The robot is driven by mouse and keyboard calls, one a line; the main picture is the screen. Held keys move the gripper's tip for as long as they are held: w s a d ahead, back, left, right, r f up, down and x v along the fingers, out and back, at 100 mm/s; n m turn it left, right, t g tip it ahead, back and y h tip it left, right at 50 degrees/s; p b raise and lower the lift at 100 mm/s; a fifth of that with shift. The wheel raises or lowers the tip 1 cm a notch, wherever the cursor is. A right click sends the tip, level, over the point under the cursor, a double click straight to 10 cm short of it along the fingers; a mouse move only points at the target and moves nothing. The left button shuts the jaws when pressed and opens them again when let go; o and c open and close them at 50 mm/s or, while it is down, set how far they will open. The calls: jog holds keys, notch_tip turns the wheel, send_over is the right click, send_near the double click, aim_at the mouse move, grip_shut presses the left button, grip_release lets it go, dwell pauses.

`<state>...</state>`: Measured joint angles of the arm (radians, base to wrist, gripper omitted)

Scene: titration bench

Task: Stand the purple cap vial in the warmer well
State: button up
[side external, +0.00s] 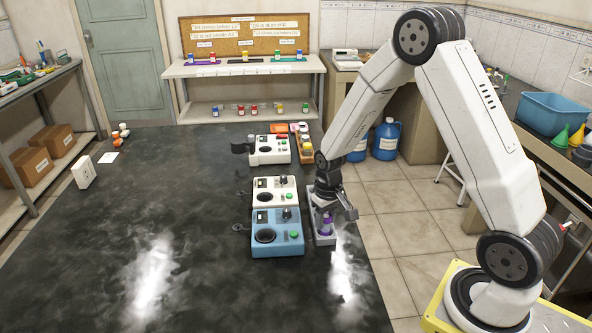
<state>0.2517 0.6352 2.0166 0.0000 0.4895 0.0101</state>
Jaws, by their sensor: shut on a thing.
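My gripper (329,209) points down at the right edge of the dark bench and is shut on the purple cap vial (325,224). The vial is small, with purple showing below the fingers; the fingers hide part of it. It is at a narrow pale holder (323,239); I cannot tell whether it still rests in it. Left of it stands a blue device (291,245) with a dark round well (265,236), a knob and a green button. Behind that is a white device (290,201) with a similar dark well (263,198). I cannot tell which is the warmer.
Another white device (268,158) stands farther back, with a dark clamp-like part at its left. Beside it is an orange rack (305,155) with small vials. A white block (83,171) stands at the far left.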

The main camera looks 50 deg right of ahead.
aim_at(326, 216)
jog(key=shift+r, duration=3.15)
jog(key=w+a+r+n, duration=0.1)
jog(key=w, duration=1.9)
jog(key=shift+w+a+r, duration=0.2)
jog(key=shift+a+r, duration=0.05)
jog(key=shift+a, duration=0.05)
jog(key=shift+f, duration=0.2)
jog(key=shift+f, duration=1.9)
jog(key=shift+f, duration=1.05)
